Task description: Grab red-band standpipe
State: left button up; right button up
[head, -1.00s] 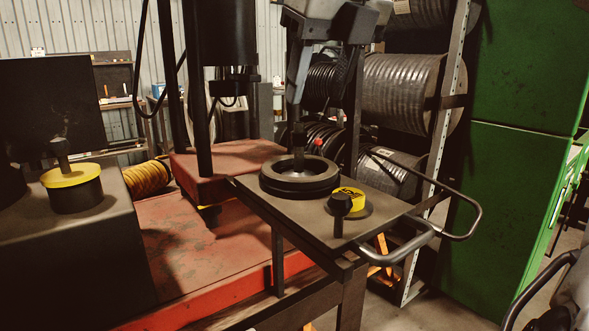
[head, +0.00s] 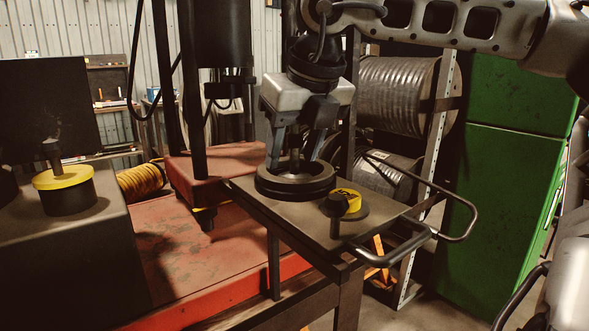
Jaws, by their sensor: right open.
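A dark upright post (head: 295,159) stands in the centre of a round black stepped base (head: 295,185) on the small cart table (head: 335,232). No red band shows on it now, so I cannot confirm that it is the red-band standpipe. My right gripper (head: 295,160) is open and points down over the base. Its two fingers stand on either side of the post, with the tips low, near the top of the base. I cannot tell whether either finger touches the post. My left gripper is not in view.
A bent handle (head: 395,250) juts from the table. A yellow-topped black cylinder (head: 66,190) stands at left. The green cabinet (head: 510,150) is at right.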

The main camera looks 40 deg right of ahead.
grip_shut()
